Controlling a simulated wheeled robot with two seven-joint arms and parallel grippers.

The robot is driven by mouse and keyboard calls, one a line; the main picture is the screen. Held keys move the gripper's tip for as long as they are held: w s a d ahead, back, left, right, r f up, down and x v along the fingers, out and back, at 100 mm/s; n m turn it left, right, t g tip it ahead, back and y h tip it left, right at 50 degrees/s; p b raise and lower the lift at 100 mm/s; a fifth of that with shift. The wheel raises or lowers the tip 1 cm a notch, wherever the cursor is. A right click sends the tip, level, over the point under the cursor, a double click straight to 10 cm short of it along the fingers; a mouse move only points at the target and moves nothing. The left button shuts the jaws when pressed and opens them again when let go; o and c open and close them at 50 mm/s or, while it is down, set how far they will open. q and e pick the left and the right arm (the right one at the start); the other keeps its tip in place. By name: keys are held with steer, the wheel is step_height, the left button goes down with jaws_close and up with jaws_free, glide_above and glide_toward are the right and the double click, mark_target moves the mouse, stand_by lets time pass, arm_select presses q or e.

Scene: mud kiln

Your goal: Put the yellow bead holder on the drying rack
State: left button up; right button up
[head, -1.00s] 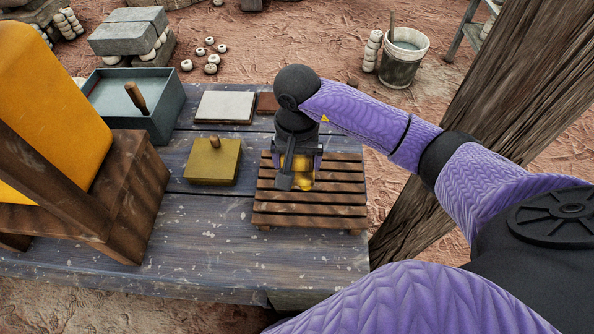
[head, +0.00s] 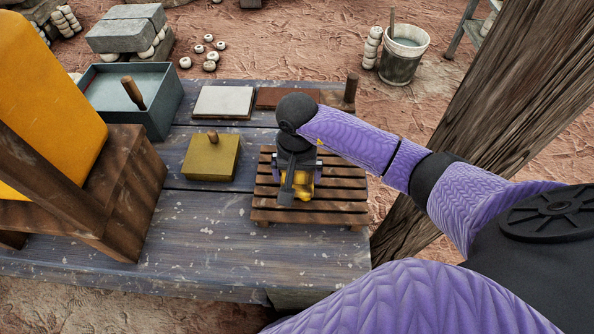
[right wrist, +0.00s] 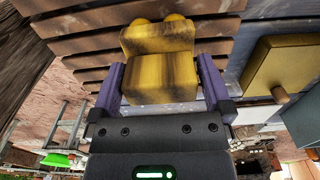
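The yellow bead holder (head: 303,187) is a small yellow block with rounded lobes. It is between the fingers of my right gripper (head: 299,191), partly hidden by it in the head view. In the right wrist view the holder (right wrist: 160,65) fills the gap between the two purple fingers, which press against its sides. The drying rack (head: 340,205) is a brown slatted wooden stand on the table. The gripper and holder are low over its slats; I cannot tell whether the holder touches them. My left gripper is out of view.
A yellow-brown lidded block (head: 210,160) with a peg handle stands left of the rack. Behind are a pale slab (head: 223,103), a brown board (head: 285,97) and a blue-grey bin (head: 163,108). A wooden stand (head: 125,205) fills the left.

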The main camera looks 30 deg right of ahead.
step_height(320, 180, up, 12)
steer(key=p, duration=0.2)
steer(key=shift+r, duration=0.1)
